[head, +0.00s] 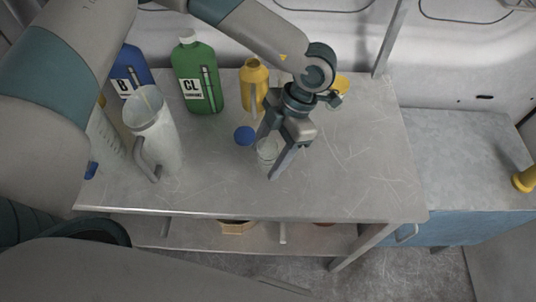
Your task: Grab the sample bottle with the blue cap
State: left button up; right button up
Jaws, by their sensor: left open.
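My left gripper (265,160) is open and points down at the table, with its two fingers apart. A small clear sample bottle (266,152) shows between the fingers, partly hidden by them. I cannot tell whether either finger touches it. A round blue cap (245,135) shows just left of the left finger. I cannot tell whether it sits on the clear bottle or is apart from it. My right gripper is not in view.
On the grey table (340,190) stand a white jug (158,130), a green bottle (198,80), a blue bottle (130,70) and a yellow bottle (254,85). A yellow-rimmed container (342,86) is behind the gripper. The table's right front is clear. A blue cabinet (460,232) is at right.

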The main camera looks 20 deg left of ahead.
aim_at(260, 161)
pick_arm(q)
jog(key=c, duration=1.1)
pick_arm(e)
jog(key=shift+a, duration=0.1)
pick_arm(q)
jog(key=shift+r, duration=0.15)
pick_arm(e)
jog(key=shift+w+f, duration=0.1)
